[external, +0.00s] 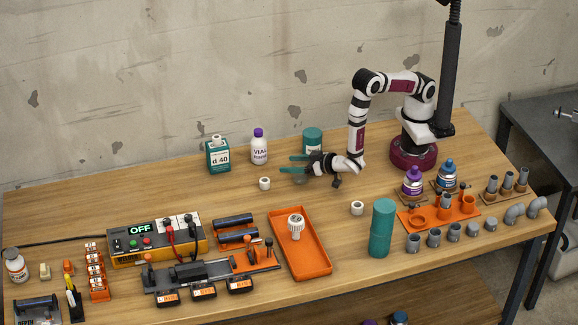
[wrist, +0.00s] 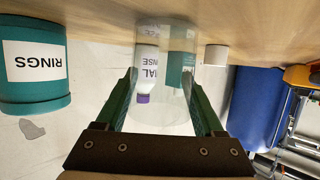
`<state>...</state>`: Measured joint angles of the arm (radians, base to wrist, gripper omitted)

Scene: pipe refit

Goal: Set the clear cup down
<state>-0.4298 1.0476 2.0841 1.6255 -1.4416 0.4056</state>
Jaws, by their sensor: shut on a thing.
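My gripper (external: 290,164) reaches left over the back middle of the table, low above the wood. Its two green fingers (wrist: 160,78) are shut on the clear cup (wrist: 163,100), one on each side. In the external view the clear cup (external: 300,179) is a faint see-through shape at the fingers. In the wrist view, which is upside down, the cup's far end meets the wooden table in the picture. I cannot tell whether it touches the wood or hangs slightly above it.
A teal RINGS canister (external: 312,141) stands behind my gripper. A purple-capped vial bottle (external: 259,147) and a teal d 40 box (external: 218,155) stand farther left. A white ring (external: 264,183) lies left of the gripper. An orange tray (external: 302,255) is in front. Bare wood lies between.

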